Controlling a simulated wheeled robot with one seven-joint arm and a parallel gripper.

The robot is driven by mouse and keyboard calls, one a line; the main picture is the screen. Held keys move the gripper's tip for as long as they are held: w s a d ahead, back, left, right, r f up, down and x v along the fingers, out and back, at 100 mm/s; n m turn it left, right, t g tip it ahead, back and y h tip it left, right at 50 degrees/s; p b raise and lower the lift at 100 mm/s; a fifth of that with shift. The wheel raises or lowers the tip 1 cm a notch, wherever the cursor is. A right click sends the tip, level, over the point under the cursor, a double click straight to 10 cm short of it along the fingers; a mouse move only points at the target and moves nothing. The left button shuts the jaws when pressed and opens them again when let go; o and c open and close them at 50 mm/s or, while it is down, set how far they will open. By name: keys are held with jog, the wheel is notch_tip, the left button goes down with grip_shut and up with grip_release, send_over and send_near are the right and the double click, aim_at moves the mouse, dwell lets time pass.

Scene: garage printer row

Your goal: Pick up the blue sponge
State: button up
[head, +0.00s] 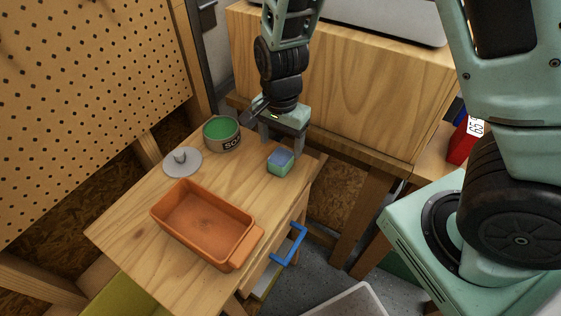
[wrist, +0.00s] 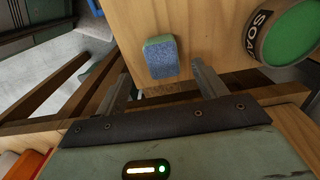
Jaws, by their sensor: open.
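The blue sponge (head: 281,158) has a blue top and green sides. It sits on the small wooden table (head: 135,222), near its back right edge. It also shows in the wrist view (wrist: 161,57), ahead of the fingertips and roughly between their lines. My gripper (head: 284,150) is open and empty, pointing down just behind the sponge. In the wrist view the two fingers of my gripper (wrist: 160,78) are spread apart, and the sponge looks narrower than the gap. I cannot tell the exact height of the fingertips above the table.
A soap tin (head: 222,135) with green contents stands left of the sponge, near my gripper. A grey lid (head: 182,161) with a knob lies on the table. An orange tray (head: 205,222) fills the front. A large wooden box (head: 340,85) stands behind the table.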

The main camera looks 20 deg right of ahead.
aim_at(280, 157)
notch_tip(280, 157, down, 7)
jog(key=shift+w+a+f, duration=0.1)
jog(key=shift+f, duration=0.05)
dwell(0.4)
jog(key=c, duration=1.1)
notch_tip(280, 157, up, 10)
jog(key=shift+r+p, duration=0.1)
jog(key=shift+p, duration=0.25)
